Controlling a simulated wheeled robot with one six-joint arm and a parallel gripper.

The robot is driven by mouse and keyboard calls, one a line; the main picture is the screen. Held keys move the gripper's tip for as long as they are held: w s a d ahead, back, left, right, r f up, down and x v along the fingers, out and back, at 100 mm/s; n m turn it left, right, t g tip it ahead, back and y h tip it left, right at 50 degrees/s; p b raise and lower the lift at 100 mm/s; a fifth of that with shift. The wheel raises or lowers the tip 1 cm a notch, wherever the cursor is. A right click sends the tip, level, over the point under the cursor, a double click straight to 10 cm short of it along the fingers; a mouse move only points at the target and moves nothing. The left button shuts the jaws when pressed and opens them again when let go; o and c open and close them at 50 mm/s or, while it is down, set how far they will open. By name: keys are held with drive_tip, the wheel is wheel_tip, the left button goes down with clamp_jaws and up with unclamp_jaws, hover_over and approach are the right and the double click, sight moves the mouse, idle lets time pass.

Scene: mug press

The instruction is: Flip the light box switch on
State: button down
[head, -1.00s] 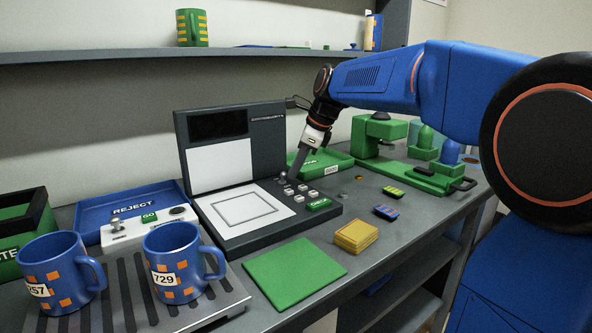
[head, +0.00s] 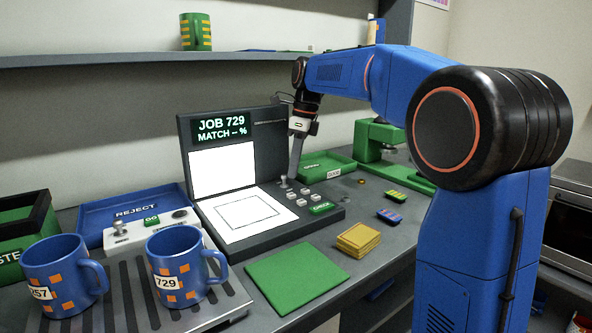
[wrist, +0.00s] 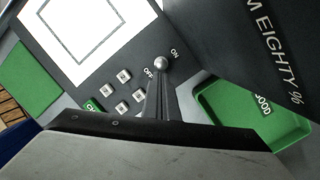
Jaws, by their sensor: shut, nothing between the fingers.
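The light box (head: 270,217) stands on the bench with its upright screen (head: 221,128) reading "JOB 729 MATCH -- %". Its upper and lower panels glow bright white. The switch (head: 284,182) is a small silver ball-topped lever on its right side. In the wrist view the switch (wrist: 162,64) shows its ball between the OFF and ON labels. My gripper (head: 292,176) is shut and empty, pointing down right beside the switch. In the wrist view the tips of my gripper (wrist: 160,82) are at the ball; I cannot tell whether they touch it.
Small white buttons and a green button (head: 322,208) lie right of the switch. A green tray (head: 328,166) stands behind. Two blue mugs (head: 178,268) stand on a slatted rack at the front left. A green mat (head: 296,275) and yellow stack (head: 358,240) lie in front.

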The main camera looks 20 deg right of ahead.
drive_tip(key=shift+r, duration=0.15)
drive_tip(key=shift+r, duration=0.65)
drive_tip(key=shift+d, duration=0.1)
drive_tip(key=d, duration=0.1)
drive_tip(key=s+d, duration=0.1)
drive_tip(key=d+r, duration=0.1)
drive_tip(key=shift+s+d, duration=0.3)
wheel_tip(320, 180, up, 10)
drive_tip(key=w, duration=0.1)
drive_tip(key=shift+w+d+f, duration=0.2)
drive_tip(key=shift+w+d, duration=0.2)
drive_tip(key=shift+d, duration=0.05)
idle(0.3)
